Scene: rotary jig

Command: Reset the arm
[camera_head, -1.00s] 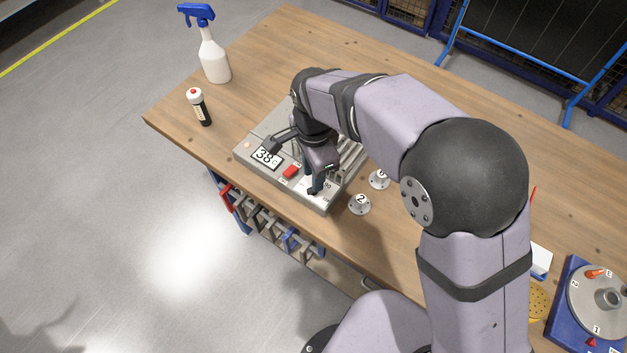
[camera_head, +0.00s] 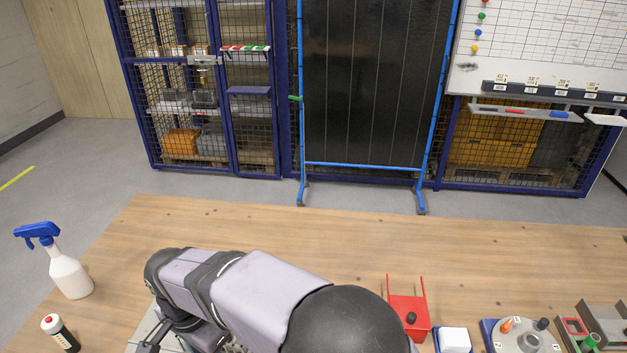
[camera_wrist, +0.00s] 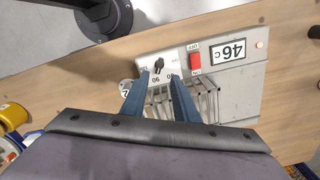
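My gripper (camera_wrist: 159,77) shows in the wrist view with its two blue fingers apart and nothing between them. Just beyond the fingertips is a small black knob (camera_wrist: 159,64) on a grey device (camera_wrist: 235,98). The knob stands clear of both fingers in the picture; the height gap cannot be told. The device has a red switch (camera_wrist: 196,61) and a display (camera_wrist: 229,50) reading 46 C. In the head view my arm fills the bottom middle, and its fingers are out of sight.
A red stand (camera_head: 409,317), a white box (camera_head: 455,340) and a rotary jig (camera_head: 525,340) are at the right. The table's back strip (camera_head: 330,240) is clear.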

